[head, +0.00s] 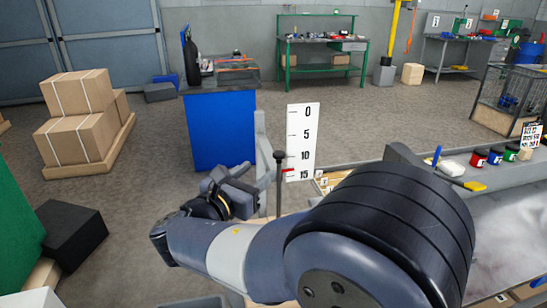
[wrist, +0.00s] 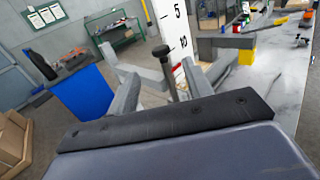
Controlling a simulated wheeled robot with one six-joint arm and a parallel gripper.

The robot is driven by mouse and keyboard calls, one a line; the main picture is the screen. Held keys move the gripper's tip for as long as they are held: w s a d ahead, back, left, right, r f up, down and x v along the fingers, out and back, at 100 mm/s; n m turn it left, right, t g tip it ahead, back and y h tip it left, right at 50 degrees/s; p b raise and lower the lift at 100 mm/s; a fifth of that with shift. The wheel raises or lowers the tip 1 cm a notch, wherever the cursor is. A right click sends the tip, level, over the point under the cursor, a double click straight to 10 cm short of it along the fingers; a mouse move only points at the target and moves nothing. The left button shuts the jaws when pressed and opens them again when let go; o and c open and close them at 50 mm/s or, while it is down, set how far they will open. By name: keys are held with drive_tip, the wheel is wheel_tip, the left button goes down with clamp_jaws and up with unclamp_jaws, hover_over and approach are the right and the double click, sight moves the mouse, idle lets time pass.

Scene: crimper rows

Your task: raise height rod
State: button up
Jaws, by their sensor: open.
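The height rod (head: 279,190) is a thin, dark, upright rod with a round black knob on top. It stands in front of a white scale board (head: 302,135) marked 0, 5, 10 and 15 from the top. A small red pointer (head: 289,170) beside the rod sits between the 10 and 15 marks, nearer 15. My gripper (head: 265,165) is just left of the rod in the head view. In the wrist view my gripper (wrist: 170,76) has its grey fingers apart, with the rod (wrist: 169,75) showing between them below the knob. I cannot tell whether either finger touches it. The rod's foot is hidden.
A blue cabinet (head: 220,130) stands behind my gripper. Cardboard boxes (head: 80,125) are on a pallet at left. Open floor lies between.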

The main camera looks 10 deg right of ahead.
sight(276, 156)
drive_tip(key=x, duration=0.8)
drive_tip(key=shift+f, duration=0.1)
drive_tip(key=shift+c, duration=0.3)
clamp_jaws()
